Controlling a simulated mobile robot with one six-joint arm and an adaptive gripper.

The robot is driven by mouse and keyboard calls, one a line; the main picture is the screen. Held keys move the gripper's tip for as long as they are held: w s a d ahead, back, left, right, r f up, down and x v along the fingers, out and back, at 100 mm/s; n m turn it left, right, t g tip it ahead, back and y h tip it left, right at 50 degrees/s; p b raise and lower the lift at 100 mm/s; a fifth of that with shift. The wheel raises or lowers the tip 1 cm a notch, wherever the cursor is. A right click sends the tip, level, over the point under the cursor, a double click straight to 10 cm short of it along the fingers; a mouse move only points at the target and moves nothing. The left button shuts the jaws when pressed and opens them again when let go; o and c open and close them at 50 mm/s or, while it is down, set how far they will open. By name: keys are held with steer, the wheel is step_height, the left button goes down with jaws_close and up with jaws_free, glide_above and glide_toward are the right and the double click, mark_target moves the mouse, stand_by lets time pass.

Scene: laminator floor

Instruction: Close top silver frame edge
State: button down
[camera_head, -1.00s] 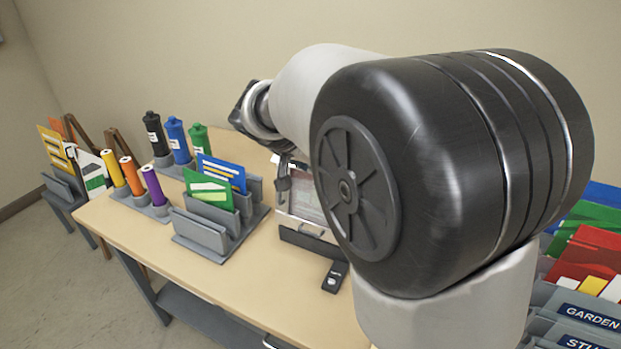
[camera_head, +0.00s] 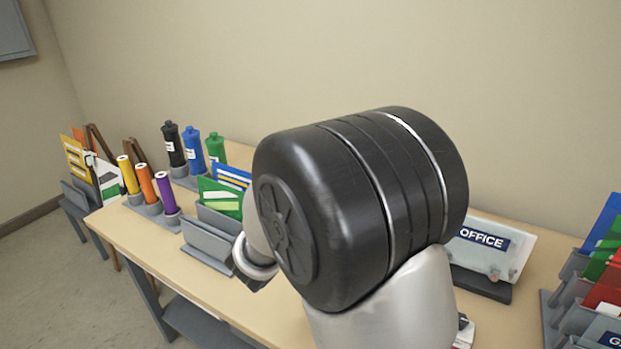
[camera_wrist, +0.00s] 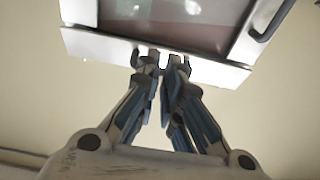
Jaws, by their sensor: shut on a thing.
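The silver frame edge (camera_wrist: 105,48) is a pale metal bar running across the top of the wrist view, slightly tilted. Behind it lies a brownish panel (camera_wrist: 180,18) inside the frame. My gripper (camera_wrist: 162,62) has its fingertips together at the middle of this edge, shut on it. In the head view my arm covers the frame and the fingertips, so how far the edge stands open cannot be told.
Bottles (camera_head: 191,150), coloured rolls (camera_head: 147,185) and a grey card rack (camera_head: 207,240) stand on the table (camera_head: 150,245) at left. An OFFICE sign (camera_head: 483,238) stands right of my arm. Grey file holders (camera_head: 570,310) are at far right.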

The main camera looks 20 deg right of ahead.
steer(key=shift+d+f+t+h, duration=0.2)
steer(key=shift+f+t+h, duration=0.5)
steer(key=shift+h, duration=0.2)
steer(key=shift+w, duration=0.1)
steer(key=c, duration=2.4)
jaws_free()
steer(key=c, duration=2.1)
jaws_free()
steer(key=o, duration=1.3)
steer(key=shift+o, duration=0.4)
